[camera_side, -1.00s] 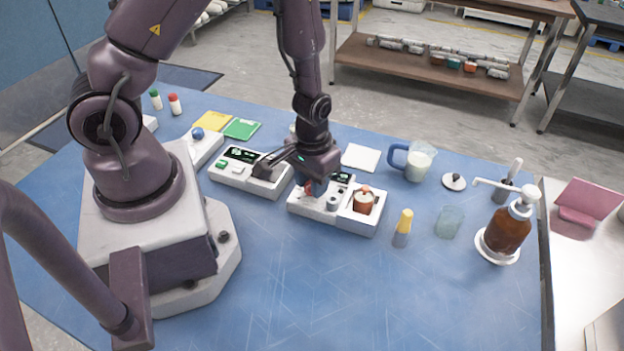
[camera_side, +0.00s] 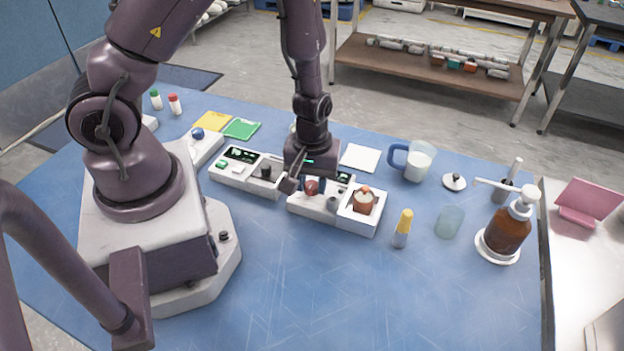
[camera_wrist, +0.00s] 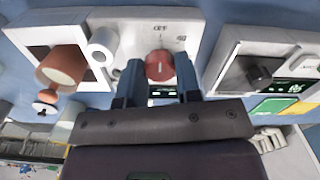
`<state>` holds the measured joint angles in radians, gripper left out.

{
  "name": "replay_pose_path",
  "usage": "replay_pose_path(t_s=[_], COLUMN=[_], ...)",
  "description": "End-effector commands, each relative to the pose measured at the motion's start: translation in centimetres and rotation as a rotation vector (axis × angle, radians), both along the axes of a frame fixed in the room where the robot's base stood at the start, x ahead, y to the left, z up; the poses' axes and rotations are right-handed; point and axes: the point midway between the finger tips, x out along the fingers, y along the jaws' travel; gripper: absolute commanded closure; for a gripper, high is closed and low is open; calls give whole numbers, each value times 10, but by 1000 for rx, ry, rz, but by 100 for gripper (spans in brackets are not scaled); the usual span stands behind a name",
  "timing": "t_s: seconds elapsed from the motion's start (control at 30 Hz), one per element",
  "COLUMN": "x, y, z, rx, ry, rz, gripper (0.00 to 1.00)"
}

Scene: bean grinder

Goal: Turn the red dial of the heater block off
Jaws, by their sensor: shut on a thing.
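The red dial (camera_side: 312,187) sits on the white heater block (camera_side: 318,209) in the middle of the table. In the wrist view the dial (camera_wrist: 159,66) lies between the two fingers of my gripper (camera_wrist: 158,76), which is shut on it from both sides. My gripper (camera_side: 307,186) also shows low over the block in the side view. The dial has a short pale line on its face. In the wrist view, small dark lettering is printed above the dial on the block's white top (camera_wrist: 137,38); it is too small to read surely. A lit display shows below the dial, between the fingers.
A white device with a black knob (camera_side: 266,171) is close on the left. A yellow-capped bottle (camera_side: 403,228) and a glass (camera_side: 449,222) stand right. The front table is clear.

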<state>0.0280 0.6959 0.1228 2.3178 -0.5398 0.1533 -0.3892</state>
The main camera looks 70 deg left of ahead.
Motion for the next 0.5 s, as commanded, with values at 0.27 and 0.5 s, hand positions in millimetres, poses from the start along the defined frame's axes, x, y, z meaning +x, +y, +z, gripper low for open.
replay_pose_path(t_s=[0.27, 0.5], x=[1, 1], y=[0, 0], z=[1, 0], rx=[0, 0], ry=[-2, -2], rz=[10, 9], gripper=[92, 44])
